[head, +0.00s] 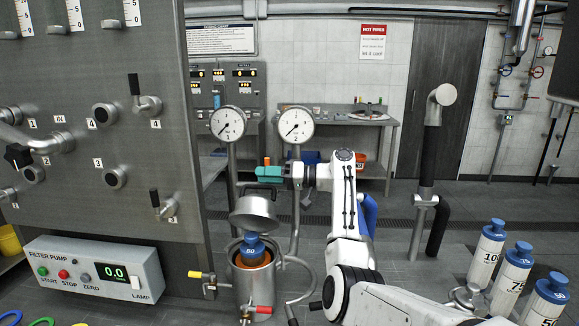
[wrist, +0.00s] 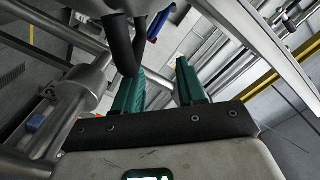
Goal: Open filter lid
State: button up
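The steel filter lid (head: 255,212) is raised and tilted above the filter housing (head: 252,282). Its dark handle shows at the top of the wrist view (wrist: 125,45). A blue-topped filter cartridge (head: 252,247) marked 50 stands in the housing's open mouth, with orange-brown below the blue. My gripper (head: 270,174) has teal fingers and is just above the lid, near its handle. In the wrist view my gripper (wrist: 160,88) has its fingers apart with a clear gap between them. The handle passes close to the left finger; I cannot tell whether they touch.
Two dial gauges (head: 228,123) (head: 296,125) stand behind the lid. Several blue-capped cartridges (head: 487,252) stand at lower right.

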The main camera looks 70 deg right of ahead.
jog(key=s+a+r+b, duration=0.2)
jog(key=s+a+r, duration=0.5)
jog(key=s+r, duration=0.2)
jog(key=s, duration=0.2)
jog(key=shift+s, duration=0.4)
jog(key=shift+r, duration=0.1)
